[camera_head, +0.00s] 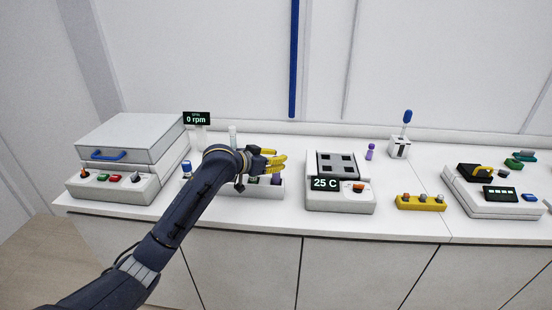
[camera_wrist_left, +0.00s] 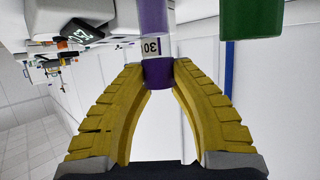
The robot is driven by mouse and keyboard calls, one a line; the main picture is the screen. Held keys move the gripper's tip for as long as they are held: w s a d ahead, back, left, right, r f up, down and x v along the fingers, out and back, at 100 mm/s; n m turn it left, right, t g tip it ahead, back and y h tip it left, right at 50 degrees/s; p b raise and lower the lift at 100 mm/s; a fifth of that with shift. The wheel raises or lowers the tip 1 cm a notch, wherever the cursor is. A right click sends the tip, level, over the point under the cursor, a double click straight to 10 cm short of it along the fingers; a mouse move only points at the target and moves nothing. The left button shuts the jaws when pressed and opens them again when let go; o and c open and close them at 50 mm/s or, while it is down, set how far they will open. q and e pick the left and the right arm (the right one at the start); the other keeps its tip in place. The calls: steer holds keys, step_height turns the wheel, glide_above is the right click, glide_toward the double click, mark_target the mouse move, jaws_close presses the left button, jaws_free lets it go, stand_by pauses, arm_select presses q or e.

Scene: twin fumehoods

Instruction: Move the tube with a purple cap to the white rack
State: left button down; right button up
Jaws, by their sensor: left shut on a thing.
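My left gripper (camera_head: 283,161) is over the low white rack (camera_head: 262,190). Its yellow fingers (camera_wrist_left: 163,66) are shut on a tube with a purple cap (camera_wrist_left: 158,75), which carries a label reading "30" in the left wrist view. In the head view a purple part (camera_head: 277,179) shows just below the fingers, at the rack's right end. My arm hides part of the rack. Whether the tube sits in the rack or hangs clear of it I cannot tell. My right gripper is not in view.
A green piece (camera_wrist_left: 252,18) is close beside the held tube. A heater reading 25 C (camera_head: 345,188) stands right of the rack. Another purple object (camera_head: 370,152) stands behind it. A yellow rack (camera_head: 420,203) is further right, and a large boxed device (camera_head: 130,145) is at left.

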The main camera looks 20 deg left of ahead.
arm_select(q)
steer(key=shift+f, duration=1.9)
steer(key=c, duration=1.1)
jaws_free()
steer(key=shift+s, duration=0.15)
steer(key=v, duration=1.1)
steer(key=shift+s+a+r, duration=0.2)
steer(key=shift+s+r, duration=0.05)
steer(key=shift+s, duration=0.05)
steer(key=shift+d, duration=0.1)
